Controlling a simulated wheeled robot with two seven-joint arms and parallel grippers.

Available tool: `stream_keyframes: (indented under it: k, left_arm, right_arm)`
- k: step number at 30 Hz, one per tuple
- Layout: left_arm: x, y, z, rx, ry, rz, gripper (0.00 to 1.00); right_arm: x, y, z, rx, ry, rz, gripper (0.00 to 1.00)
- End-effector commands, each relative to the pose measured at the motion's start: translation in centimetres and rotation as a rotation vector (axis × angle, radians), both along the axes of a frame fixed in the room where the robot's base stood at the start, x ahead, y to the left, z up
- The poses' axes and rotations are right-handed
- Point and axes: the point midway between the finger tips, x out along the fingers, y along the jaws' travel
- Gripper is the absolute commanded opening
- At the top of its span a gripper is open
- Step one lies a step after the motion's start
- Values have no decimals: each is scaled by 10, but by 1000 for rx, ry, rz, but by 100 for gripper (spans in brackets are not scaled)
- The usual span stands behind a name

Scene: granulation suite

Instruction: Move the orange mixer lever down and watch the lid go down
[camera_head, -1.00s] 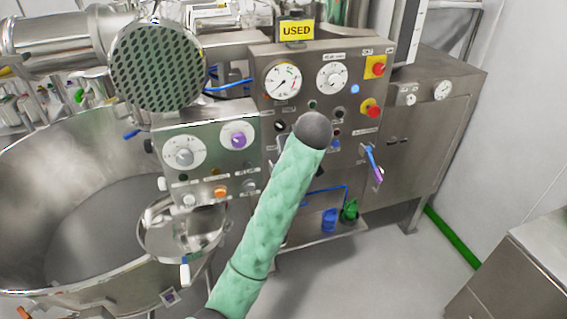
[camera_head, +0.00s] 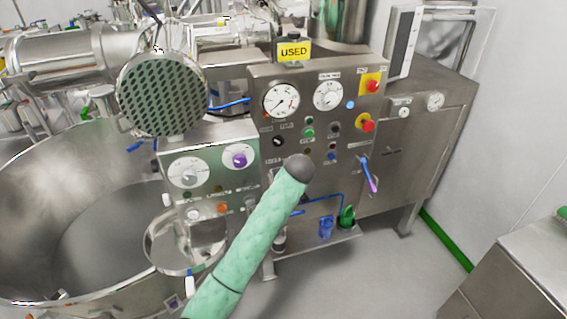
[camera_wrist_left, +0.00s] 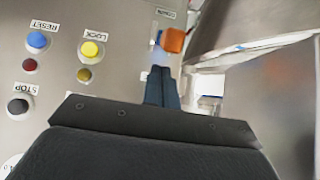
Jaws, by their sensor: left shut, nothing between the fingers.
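In the left wrist view, the orange lever (camera_wrist_left: 173,40) sticks out from a steel panel, beside a small label that is too blurred to read. My left gripper (camera_wrist_left: 162,80) is shut and empty, with its dark fingertips just below the orange lever. Whether they touch it, I cannot tell. In the head view, a green-sleeved arm link of mine crosses in front of the machine, and no gripper fingers show. An orange knob (camera_head: 222,208) sits on the smaller panel; I cannot tell if it is the same part. The mixer lid cannot be made out for certain.
The wrist view shows a blue RESET button (camera_wrist_left: 37,40), a yellow LOCK button (camera_wrist_left: 90,49) and a dark STOP button (camera_wrist_left: 18,106). In the head view, a large steel bowl (camera_head: 60,190) stands left, and a blue-purple handle (camera_head: 369,175) is on the main panel.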

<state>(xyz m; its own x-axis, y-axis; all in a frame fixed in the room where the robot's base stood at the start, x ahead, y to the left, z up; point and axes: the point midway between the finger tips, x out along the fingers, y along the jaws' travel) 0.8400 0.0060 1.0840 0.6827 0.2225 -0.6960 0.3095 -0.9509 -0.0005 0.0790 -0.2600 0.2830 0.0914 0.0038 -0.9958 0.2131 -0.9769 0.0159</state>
Motion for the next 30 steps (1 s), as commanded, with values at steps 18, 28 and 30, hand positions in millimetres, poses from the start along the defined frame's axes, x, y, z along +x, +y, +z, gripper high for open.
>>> stream_keyframes:
  k: [18,28,30]
  left_arm:
    - [-7,-2,-12,0,-1,0,0]
    - [-8,6,-19,21,-63,1,0]
    - [-8,7,-17,24,-75,0,0]
  right_arm:
    - [0,2,10,1,0,-1,36]
    - [0,3,-6,2,0,-1,36]
    - [0,1,-6,1,0,-1,36]
